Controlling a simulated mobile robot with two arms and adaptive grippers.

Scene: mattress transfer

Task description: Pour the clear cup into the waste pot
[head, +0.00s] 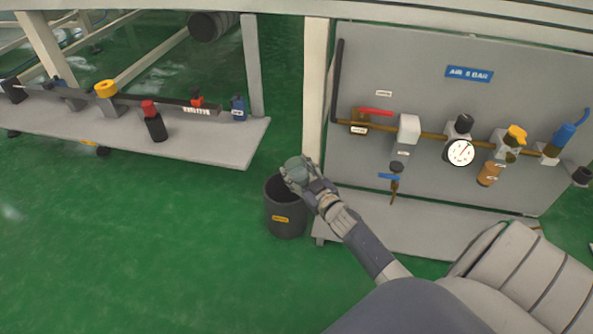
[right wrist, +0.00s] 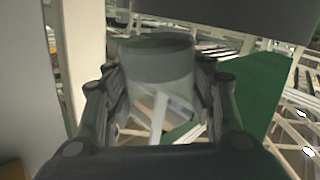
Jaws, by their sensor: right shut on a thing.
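My right gripper (head: 297,178) is shut on the clear cup (head: 298,169) over the waste pot. The cup also shows in the right wrist view (right wrist: 158,82), between both fingers of the gripper (right wrist: 160,95). It is see-through, with a greyer band near its top in that view. I cannot tell how far the cup is tilted or what is in it. The waste pot (head: 286,222) is a dark grey round bin with a yellow label, standing on the green floor. Its mouth is partly hidden by my gripper and the cup. My left gripper is not in view.
A grey panel (head: 420,80) with a brass pipe, valves and a round gauge (head: 460,152) stands at the right, above a low grey shelf (head: 400,230). A grey bench (head: 210,145) with a black-and-red bottle (head: 154,122) is at the left. The green floor (head: 130,250) at front left is clear.

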